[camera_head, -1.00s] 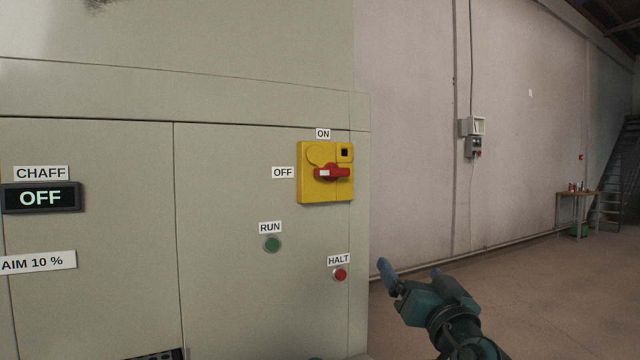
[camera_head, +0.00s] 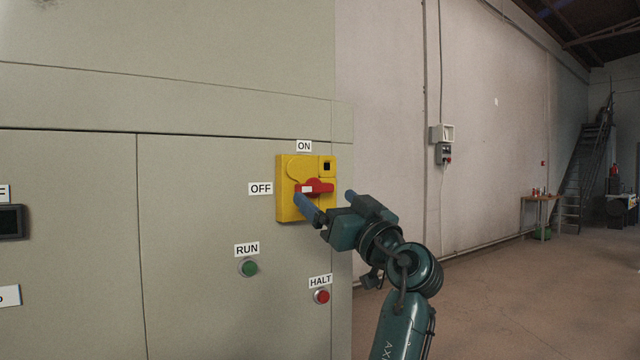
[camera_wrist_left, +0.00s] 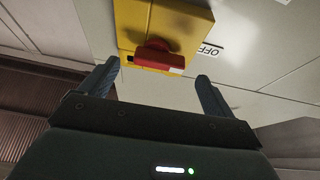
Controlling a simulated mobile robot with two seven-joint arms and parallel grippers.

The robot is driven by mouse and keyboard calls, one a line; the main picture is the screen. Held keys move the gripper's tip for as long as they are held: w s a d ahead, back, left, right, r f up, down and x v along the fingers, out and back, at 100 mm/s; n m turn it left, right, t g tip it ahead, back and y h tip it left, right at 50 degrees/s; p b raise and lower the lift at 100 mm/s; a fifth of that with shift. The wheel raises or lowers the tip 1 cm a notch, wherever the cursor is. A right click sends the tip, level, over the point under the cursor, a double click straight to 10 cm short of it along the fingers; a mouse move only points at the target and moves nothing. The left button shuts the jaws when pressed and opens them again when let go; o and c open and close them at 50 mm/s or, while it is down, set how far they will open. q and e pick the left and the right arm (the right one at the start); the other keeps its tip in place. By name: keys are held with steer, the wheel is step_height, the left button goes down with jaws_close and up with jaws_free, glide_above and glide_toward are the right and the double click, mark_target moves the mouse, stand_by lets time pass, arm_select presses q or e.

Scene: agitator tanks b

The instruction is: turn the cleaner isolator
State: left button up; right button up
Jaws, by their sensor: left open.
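The isolator is a yellow box (camera_head: 287,172) on the grey cabinet, with a red handle (camera_head: 318,186). The handle lies horizontal, its white-marked end pointing left to the OFF label (camera_head: 260,188); the ON label (camera_head: 304,146) is above the box. My left gripper (camera_head: 325,197) is open and empty just in front of the box's lower part. In the left wrist view, the red handle (camera_wrist_left: 157,59) and yellow box (camera_wrist_left: 180,22) appear ahead, between and beyond the spread fingers (camera_wrist_left: 155,82). I cannot tell whether a finger touches the box. My right gripper is not in view.
Below the isolator are a green RUN button (camera_head: 249,268) and a red HALT button (camera_head: 321,297), close to my left arm. The cabinet's right edge (camera_head: 343,250) is near. Open floor (camera_head: 530,300) lies to the right, with a table (camera_head: 541,200) far back.

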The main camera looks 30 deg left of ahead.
mark_target(319, 191)
arm_select(q)
steer(key=shift+p+x, duration=0.4)
steer(key=shift+x, duration=1.6)
steer(key=shift+c, duration=0.3)
steer(key=c, duration=0.9)
